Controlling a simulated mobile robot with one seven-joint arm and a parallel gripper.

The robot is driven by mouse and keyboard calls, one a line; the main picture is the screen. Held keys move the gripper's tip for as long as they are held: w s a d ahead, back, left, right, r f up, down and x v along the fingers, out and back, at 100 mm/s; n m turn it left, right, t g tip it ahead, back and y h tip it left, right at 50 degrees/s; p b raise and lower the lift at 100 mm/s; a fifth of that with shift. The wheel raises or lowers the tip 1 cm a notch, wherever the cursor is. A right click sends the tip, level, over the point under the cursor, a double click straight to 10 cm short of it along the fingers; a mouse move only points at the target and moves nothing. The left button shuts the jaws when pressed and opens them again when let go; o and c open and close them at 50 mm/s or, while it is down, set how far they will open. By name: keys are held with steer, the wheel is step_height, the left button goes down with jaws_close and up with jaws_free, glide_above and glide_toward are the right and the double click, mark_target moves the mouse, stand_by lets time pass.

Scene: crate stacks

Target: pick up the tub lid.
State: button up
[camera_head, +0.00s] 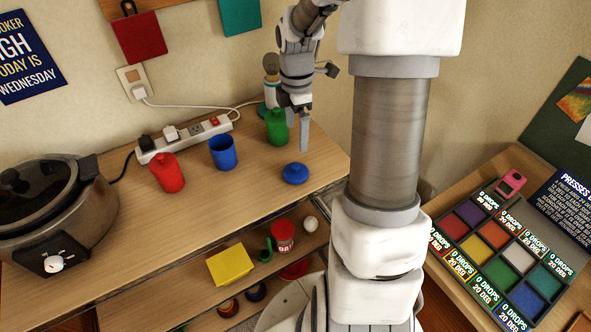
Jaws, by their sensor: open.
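A blue tub lid (295,173) lies by itself on the wooden counter, near the counter's right end. An open blue tub (222,152) stands to its left with no lid on it. My gripper (304,143) points down above and slightly behind the lid, apart from it. It is open, with nothing seen between its fingers. The fingers overlap in this view, so the gap between them is hard to see.
A red tub (168,172) and a green tub (277,127) stand on the counter, the green one close beside my gripper. A power strip (185,138) runs behind them. A slow cooker (60,210) fills the left end. The counter around the lid is clear.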

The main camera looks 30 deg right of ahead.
glide_above(295, 166)
steer(key=f, duration=0.8)
steer(key=shift+s+f, duration=0.2)
steer(key=shift+f, duration=0.05)
steer(key=shift+w+a+f, duration=0.1)
steer(key=shift+f, duration=1.45)
steer(key=shift+w+f, duration=0.1)
steer(key=shift+f, duration=1.4)
steer(key=c, duration=1)
steer(key=shift+r, duration=0.1)
steer(key=shift+c, duration=0.2)
